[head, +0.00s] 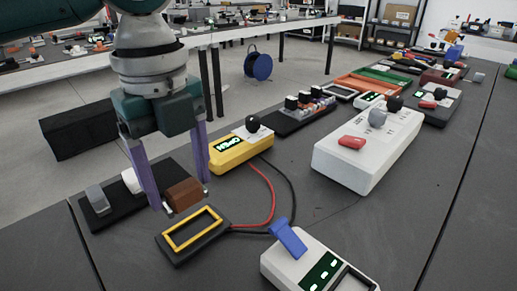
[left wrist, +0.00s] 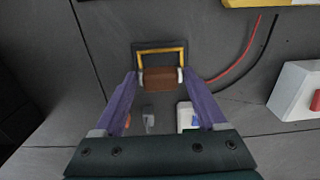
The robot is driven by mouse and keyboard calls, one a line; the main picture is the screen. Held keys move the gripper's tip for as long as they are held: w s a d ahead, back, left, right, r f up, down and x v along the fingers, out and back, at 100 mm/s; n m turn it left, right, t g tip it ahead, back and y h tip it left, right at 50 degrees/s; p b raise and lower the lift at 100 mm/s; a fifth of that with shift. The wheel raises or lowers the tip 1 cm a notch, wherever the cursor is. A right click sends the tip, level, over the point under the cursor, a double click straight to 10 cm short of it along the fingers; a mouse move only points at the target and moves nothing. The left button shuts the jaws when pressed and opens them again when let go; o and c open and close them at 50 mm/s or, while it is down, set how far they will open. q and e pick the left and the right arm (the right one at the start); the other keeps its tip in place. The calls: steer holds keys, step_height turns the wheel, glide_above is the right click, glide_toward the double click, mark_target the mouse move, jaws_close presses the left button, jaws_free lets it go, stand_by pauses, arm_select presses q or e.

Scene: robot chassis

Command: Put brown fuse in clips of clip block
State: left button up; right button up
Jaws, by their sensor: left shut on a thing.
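My left gripper (head: 181,196), with long purple fingers, is shut on the brown fuse (head: 185,194). In the left wrist view the fuse (left wrist: 160,78) lies crosswise between the fingertips, with pale ends. A black block with a yellow rectangular frame (head: 211,214) lies just in front of the fuse, wired by red and black leads. In the left wrist view this frame (left wrist: 160,52) is just beyond the fuse. I cannot make out clips on it or tell for sure that it is the clip block. The gap under the fuse is unclear. My right gripper is not in view.
A yellow meter (head: 228,156) reading OPEN stands behind. A black strip with grey and white pieces (head: 113,214) lies left of the fuse. A large white box (head: 352,165) and a smaller white device with a blue lever (head: 283,267) stand to the right.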

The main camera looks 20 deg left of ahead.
mark_target(180, 184)
arm_select(q)
step_height(180, 184, down, 6)
steer(key=shift+r+b, duration=0.2)
steer(key=shift+b, duration=0.45)
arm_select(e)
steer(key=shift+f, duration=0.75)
arm_select(q)
steer(key=shift+r, duration=0.1)
steer(key=o, duration=1.4)
step_height(180, 184, up, 12)
steer(key=p, duration=0.3)
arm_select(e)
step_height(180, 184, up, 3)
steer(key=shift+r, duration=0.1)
